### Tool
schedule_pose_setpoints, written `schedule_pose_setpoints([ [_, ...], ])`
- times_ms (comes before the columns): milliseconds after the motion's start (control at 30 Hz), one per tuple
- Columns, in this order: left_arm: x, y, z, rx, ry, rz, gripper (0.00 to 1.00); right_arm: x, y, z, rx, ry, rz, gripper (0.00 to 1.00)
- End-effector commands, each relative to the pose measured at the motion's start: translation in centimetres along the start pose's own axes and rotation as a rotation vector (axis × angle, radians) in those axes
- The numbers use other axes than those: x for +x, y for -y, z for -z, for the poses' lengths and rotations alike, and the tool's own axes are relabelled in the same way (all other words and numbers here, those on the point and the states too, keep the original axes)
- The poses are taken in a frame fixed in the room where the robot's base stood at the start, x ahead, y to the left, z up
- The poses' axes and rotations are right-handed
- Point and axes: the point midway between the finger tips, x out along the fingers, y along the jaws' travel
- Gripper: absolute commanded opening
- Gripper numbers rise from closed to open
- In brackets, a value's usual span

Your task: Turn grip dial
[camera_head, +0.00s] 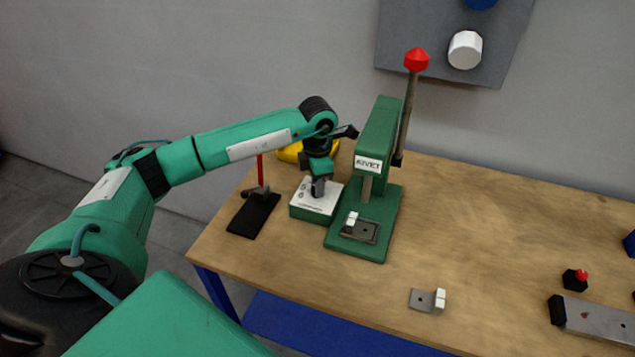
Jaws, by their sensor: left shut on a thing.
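A small green box with a white labelled top (308,206) stands on the wooden table, left of the rivet press. My left gripper (318,190) points down over the middle of the white top and is shut on a small part there. That part, taken to be the grip dial, is mostly hidden by the fingers, so its angle cannot be told. Small marks show on the white top left of the gripper. My right gripper is out of view.
A green rivet press (377,140) with a red-knobbed lever (416,60) stands just right of the box. A black plate with a red-handled tool (254,215) is to the left, and a yellow object (290,152) behind. A small bracket (422,300) lies in front; mid-right table is clear.

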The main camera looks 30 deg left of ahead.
Motion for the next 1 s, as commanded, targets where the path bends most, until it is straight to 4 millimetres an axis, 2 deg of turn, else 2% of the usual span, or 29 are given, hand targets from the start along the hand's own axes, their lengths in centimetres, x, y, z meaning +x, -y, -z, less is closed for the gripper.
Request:
schedule_pose_setpoints([
  [100,-0.1,-0.1,0.0,-0.001,0.0,-0.002,0.08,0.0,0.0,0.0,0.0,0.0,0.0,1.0],
  [133,-0.1,-0.1,0.0,-0.001,0.0,-0.002,0.36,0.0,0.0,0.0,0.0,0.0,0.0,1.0],
  [200,-0.1,-0.1,0.0,-0.001,0.0,-0.001,0.5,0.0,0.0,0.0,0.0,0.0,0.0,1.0],
  [233,-0.1,-0.1,0.0,0.0,0.0,-0.001,0.52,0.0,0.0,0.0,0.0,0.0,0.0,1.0],
  [500,-0.1,0.0,0.0,0.001,0.0,-0.001,0.52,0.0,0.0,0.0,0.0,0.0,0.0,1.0],
  [633,-1.0,-0.1,-0.1,0.001,0.003,-0.003,0.52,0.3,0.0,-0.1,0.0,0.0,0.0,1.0],
  [767,-3.1,-0.1,-0.1,0.003,0.005,-0.005,0.52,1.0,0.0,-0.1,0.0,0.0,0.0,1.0],
  [1000,-8.8,-0.1,-0.1,0.002,0.005,-0.005,0.52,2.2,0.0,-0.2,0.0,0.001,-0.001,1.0],
])
